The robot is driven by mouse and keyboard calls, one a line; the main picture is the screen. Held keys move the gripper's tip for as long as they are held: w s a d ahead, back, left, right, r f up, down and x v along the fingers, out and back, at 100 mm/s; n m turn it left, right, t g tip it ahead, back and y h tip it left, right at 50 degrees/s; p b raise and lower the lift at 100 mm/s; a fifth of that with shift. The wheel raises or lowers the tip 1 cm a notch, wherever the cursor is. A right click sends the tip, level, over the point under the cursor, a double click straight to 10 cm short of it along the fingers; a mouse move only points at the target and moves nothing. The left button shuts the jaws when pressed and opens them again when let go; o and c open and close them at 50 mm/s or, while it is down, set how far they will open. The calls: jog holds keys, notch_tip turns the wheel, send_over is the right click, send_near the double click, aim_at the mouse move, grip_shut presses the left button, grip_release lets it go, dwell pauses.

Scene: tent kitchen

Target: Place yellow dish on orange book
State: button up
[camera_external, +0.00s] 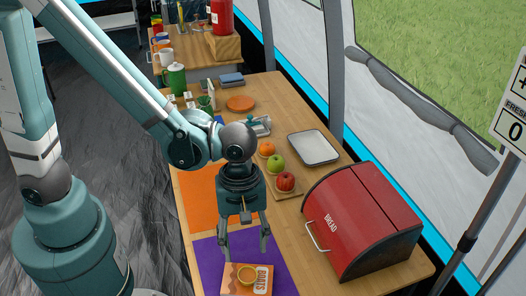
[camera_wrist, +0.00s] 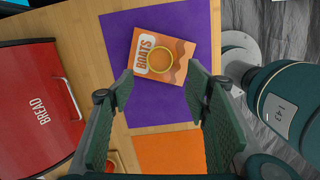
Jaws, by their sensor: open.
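The orange book (camera_external: 232,285), titled BOATS, lies flat on a purple mat at the near end of the table. The small round yellow dish (camera_external: 247,274) sits upright on the book's cover. In the wrist view the dish (camera_wrist: 163,59) rests near the middle of the book (camera_wrist: 150,34), beside the white title label. My gripper (camera_external: 245,254) is open and points down above the book. In the wrist view its two fingers (camera_wrist: 160,80) are spread apart with nothing between them, and the dish shows beyond the tips. The dish is apart from both fingers.
A red bread box (camera_external: 355,220) stands right of the purple mat (camera_external: 208,265). An orange mat (camera_external: 196,195) lies behind it. Fruit, including a red apple (camera_external: 285,181), and a white tray (camera_external: 313,147) sit farther back. Bare table lies between the mat and bread box.

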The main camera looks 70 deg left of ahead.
jog(key=shift+a+r, duration=0.1)
jog(key=shift+r, duration=0.65)
jog(key=s+a+r+m+t, duration=0.3)
jog(key=a+r+m, duration=0.5)
jog(key=a+r, duration=0.2)
jog(key=s+a+r+m+t+y, duration=0.1)
jog(key=s+a+r+m+t, duration=0.2)
jog(key=a+r+m, duration=0.5)
jog(key=a+r+t, duration=0.1)
jog(key=a, duration=0.3)
jog(key=shift+s+a+r, duration=0.15)
jog(key=shift+s+r, duration=0.05)
jog(key=shift+r, duration=0.2)
